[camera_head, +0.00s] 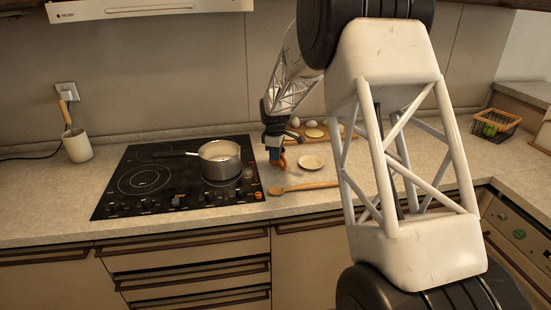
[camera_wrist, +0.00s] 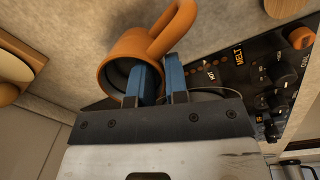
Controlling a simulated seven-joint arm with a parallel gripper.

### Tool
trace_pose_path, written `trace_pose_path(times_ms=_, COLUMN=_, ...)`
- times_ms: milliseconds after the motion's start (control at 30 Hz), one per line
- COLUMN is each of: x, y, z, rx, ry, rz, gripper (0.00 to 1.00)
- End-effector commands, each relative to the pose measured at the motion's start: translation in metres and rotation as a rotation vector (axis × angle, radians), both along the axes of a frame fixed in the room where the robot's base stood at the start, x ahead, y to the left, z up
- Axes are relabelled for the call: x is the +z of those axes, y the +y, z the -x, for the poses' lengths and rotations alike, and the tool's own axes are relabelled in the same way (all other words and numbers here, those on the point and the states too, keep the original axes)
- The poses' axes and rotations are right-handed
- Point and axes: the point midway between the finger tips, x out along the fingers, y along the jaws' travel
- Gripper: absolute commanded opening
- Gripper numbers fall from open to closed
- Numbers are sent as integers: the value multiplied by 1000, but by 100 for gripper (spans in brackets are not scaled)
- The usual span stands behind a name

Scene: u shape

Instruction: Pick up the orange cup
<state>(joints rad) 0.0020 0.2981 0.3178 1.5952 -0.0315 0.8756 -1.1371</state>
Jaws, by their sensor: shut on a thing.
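The orange cup (camera_wrist: 120,50) is large in the wrist view, with its handle pointing to the upper right. My gripper (camera_wrist: 160,72) is shut on the cup's wall, with one blue finger inside the mouth and the other outside. In the head view the orange cup (camera_head: 278,159) is small and partly hidden under my gripper (camera_head: 274,143), just right of the cooktop. I cannot tell whether the cup touches the counter.
A black cooktop (camera_head: 135,190) with a pot (camera_head: 220,160) lies to the left. A plate (camera_head: 312,161), a wooden spoon (camera_head: 302,187) and a wooden board (camera_head: 345,141) with small items are to the right. A wire basket (camera_head: 495,126) stands far right.

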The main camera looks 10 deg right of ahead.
Motion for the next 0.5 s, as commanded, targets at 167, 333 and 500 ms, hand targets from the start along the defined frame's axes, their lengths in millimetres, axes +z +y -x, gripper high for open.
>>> trace_pose_path(times_ms=167, x=17, y=0, z=6, rx=0, ry=1, rz=0, gripper=0)
trace_pose_path(times_ms=333, x=19, y=0, z=28, rx=0, ry=0, rz=0, gripper=0)
trace_pose_path(times_ms=500, x=22, y=0, z=53, rx=0, ry=-1, rz=0, gripper=0)
